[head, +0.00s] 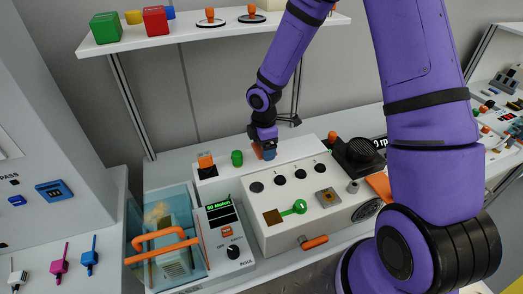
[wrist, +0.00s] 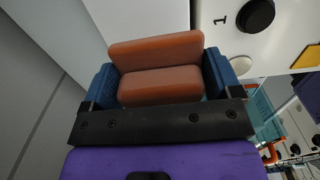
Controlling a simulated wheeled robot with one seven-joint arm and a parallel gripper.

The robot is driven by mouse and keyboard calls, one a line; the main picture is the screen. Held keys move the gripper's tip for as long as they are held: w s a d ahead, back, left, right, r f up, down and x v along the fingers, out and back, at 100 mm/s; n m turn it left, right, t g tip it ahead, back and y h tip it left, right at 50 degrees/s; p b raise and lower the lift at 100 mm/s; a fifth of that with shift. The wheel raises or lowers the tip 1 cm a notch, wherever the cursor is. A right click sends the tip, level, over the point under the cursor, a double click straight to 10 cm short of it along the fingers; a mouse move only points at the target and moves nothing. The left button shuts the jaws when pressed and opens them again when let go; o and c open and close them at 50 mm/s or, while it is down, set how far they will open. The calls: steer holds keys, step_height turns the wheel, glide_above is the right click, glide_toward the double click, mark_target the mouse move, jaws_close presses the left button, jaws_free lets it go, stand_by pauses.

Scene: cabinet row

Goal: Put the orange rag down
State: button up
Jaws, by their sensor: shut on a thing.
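My gripper (wrist: 162,88) has its blue fingers closed on the two sides of the orange rag (wrist: 155,52), which looks like two thick folded layers in the wrist view. In the head view my gripper (head: 265,152) is at the back of the counter, over the white raised ledge behind the white control box (head: 310,215). Only a small orange-brown bit of the rag shows there beside the blue fingers. I cannot tell whether the rag touches the white surface under it.
A green knob (head: 237,158) and an orange block (head: 206,161) stand left of my gripper. A black round device (head: 360,155) is to the right. A flat orange piece (head: 380,186) lies partly behind my arm. A shelf (head: 185,34) with blocks hangs above.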

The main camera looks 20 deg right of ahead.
mark_target(261, 150)
steer(key=shift+w, duration=0.85)
steer(key=shift+w+f, duration=0.15)
steer(key=shift+f, duration=1.7)
steer(key=shift+f, duration=0.1)
steer(key=o, duration=0.7)
